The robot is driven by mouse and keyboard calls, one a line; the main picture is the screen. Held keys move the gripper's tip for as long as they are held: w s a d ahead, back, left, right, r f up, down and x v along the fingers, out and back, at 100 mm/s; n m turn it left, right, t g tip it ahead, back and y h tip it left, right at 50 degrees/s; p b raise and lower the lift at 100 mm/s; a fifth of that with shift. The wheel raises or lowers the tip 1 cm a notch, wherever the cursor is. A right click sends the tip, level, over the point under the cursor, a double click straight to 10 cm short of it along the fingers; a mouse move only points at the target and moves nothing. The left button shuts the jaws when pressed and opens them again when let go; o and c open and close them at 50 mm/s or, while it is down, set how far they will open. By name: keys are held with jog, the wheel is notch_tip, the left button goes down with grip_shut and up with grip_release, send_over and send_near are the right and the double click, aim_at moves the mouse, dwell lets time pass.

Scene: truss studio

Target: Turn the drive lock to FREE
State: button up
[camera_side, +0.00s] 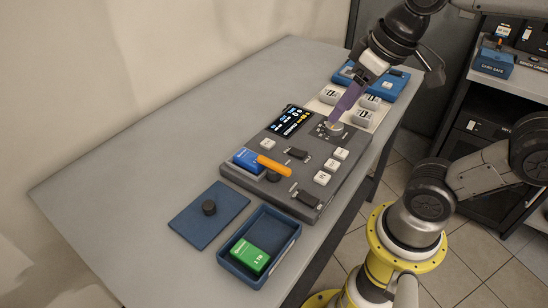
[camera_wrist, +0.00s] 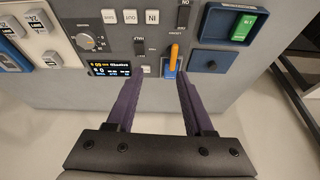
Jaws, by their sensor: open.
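The drive lock looks like an orange lever (camera_side: 275,165) on a dark round pivot on the grey control panel (camera_side: 262,199). One end of the lever lies over the edge of a blue drive (camera_side: 244,157) set in the panel. In the wrist view the orange lever (camera_wrist: 173,58) shows between and beyond my fingers. The FREE mark is too small to make out. My gripper (camera_side: 339,111) has purple fingers and hangs over the panel's far end, by the round dial (camera_side: 334,128), apart from the lever. In the wrist view my gripper (camera_wrist: 159,82) is open and empty.
A lit screen (camera_side: 291,120), white buttons and black switches share the panel. In front are a blue plate with a black knob (camera_side: 209,208) and a blue tray (camera_side: 284,250) holding a green drive (camera_side: 250,257). White key blocks stand behind. The table's left side is clear.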

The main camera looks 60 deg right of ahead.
jog(key=w+a+g, duration=0.2)
jog(key=w, duration=0.5)
jog(key=g, duration=0.2)
send_over(274, 163)
notch_tip(274, 163, down, 4)
jog(key=shift+n, duration=0.3)
notch_tip(274, 163, down, 13)
jog(key=shift+f, duration=0.1)
grip_shut()
